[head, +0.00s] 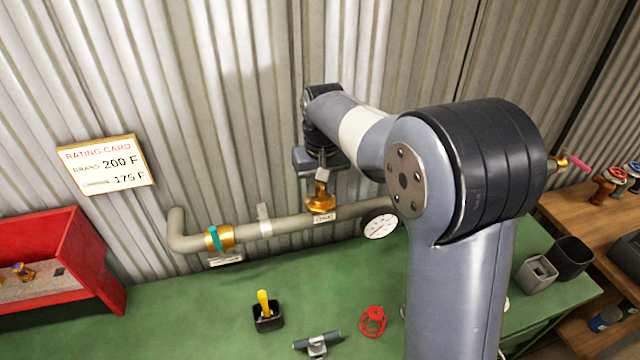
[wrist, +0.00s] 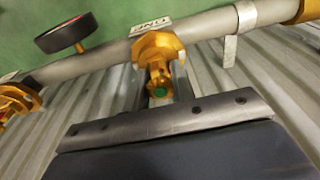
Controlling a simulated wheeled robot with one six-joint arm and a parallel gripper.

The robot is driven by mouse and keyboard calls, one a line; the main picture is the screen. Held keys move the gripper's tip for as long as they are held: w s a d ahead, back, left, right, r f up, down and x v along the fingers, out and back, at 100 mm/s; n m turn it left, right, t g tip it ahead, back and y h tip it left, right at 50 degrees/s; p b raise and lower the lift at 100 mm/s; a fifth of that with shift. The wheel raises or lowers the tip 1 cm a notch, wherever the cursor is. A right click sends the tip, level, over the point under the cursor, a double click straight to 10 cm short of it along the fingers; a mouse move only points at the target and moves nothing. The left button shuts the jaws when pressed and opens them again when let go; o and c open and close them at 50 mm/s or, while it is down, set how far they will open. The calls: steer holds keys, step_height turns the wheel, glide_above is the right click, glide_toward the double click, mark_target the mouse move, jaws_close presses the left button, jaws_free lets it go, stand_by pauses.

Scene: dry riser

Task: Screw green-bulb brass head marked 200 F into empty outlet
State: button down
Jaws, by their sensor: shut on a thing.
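My gripper (head: 321,175) points down over the pipe (head: 285,226) and is shut on a brass head (wrist: 157,78) with a green bulb (wrist: 160,91). The head is in line with the brass outlet (wrist: 157,46) on the pipe, which also shows in the head view (head: 321,204). The two look touching or nearly so; I cannot tell how far the head is in the thread. Any marking on the head is not readable. A small label (head: 323,218) sits at the outlet.
The rating card (head: 107,164) reads brass 200 F and 175 F. A gauge (head: 380,224) and a teal-handled valve (head: 216,239) flank the outlet. A red box (head: 85,245) stands left.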

steer(key=m, duration=0.5)
steer(key=shift+m+h, duration=0.3)
steer(key=shift+m, duration=0.1)
steer(key=m, duration=0.5)
steer(key=shift+m+h, duration=0.3)
steer(key=c, duration=1.1)
jaws_free()
